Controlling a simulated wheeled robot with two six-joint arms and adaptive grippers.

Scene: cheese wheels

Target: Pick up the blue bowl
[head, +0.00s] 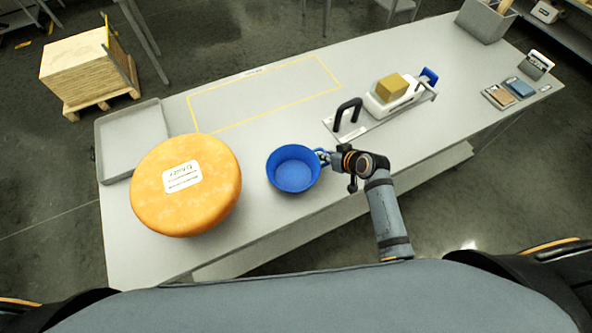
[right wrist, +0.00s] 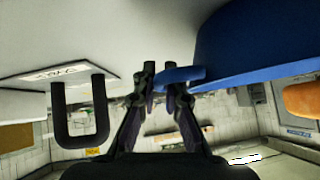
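The blue bowl (head: 293,172) stands upright and looks empty near the front edge of the table, right of the big orange cheese wheel. My right gripper (head: 324,156) is at the bowl's right side. In the right wrist view, the bowl (right wrist: 250,45) fills the upper right, and a blue tab on its side reaches between the fingertips of my right gripper (right wrist: 163,76). The fingers are close together and look shut on this tab. Whether the bowl is off the table cannot be told. My left gripper is not in view.
The cheese wheel (head: 186,205) stands close left of the bowl. A grey tray (head: 133,140) lies at the table's left end. A board with a black handle (head: 347,113) and a scale with a cheese block (head: 391,87) are behind my right gripper. The yellow-outlined area (head: 265,95) is clear.

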